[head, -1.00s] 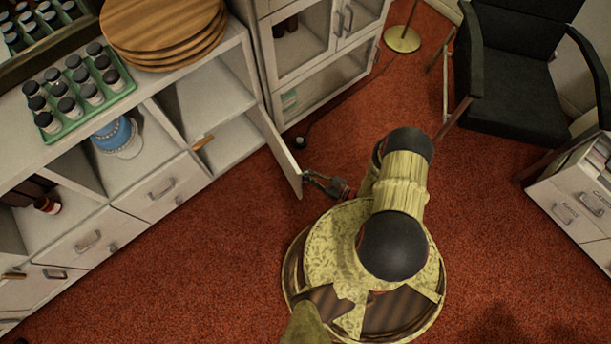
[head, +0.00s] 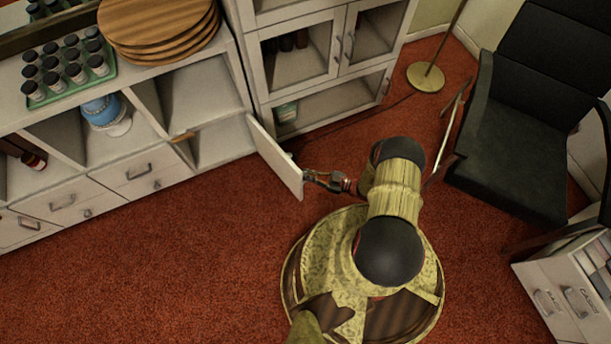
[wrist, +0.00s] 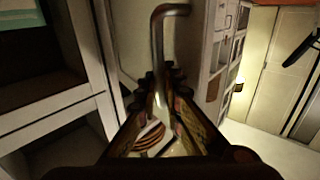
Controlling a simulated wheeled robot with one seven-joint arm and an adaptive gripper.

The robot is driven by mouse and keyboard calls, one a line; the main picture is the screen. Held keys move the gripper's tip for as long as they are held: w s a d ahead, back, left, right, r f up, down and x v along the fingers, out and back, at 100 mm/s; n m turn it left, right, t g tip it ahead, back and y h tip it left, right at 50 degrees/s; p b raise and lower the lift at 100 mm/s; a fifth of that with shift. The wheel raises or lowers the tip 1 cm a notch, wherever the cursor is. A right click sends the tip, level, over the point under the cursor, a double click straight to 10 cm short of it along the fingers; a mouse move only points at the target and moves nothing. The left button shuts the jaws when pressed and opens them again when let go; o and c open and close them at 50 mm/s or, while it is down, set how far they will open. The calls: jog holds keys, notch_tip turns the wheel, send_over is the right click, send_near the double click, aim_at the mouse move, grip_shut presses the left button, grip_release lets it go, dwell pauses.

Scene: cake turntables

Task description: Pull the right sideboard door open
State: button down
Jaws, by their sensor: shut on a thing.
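The right sideboard door (head: 276,160) is a pale panel that stands swung out from the right end of the white sideboard (head: 178,78). My gripper (head: 312,178) is at the door's outer free end and is shut on the door's handle. In the wrist view the metal handle (wrist: 170,12) is a bent bar that runs down between the fingers of my gripper (wrist: 160,80). The finger contact itself is partly hidden in the head view.
A glass-fronted cabinet (head: 300,75) stands right of the sideboard. A black chair (head: 515,140), a brass floor-stand base (head: 425,77) and a small drawer unit (head: 560,285) are at the right. Red carpet (head: 180,270) is clear at the front left.

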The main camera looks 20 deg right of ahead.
jog(key=shift+s+f, duration=0.1)
jog(key=shift+s, duration=0.15)
jog(key=c, duration=2.3)
grip_release()
jog(key=o, duration=0.3)
jog(key=shift+w+d, duration=0.1)
jog(key=shift+w, duration=0.05)
jog(key=shift+o, duration=0.2)
jog(key=shift+d, duration=0.1)
jog(key=v, duration=1.1)
jog(key=shift+s+d, duration=0.3)
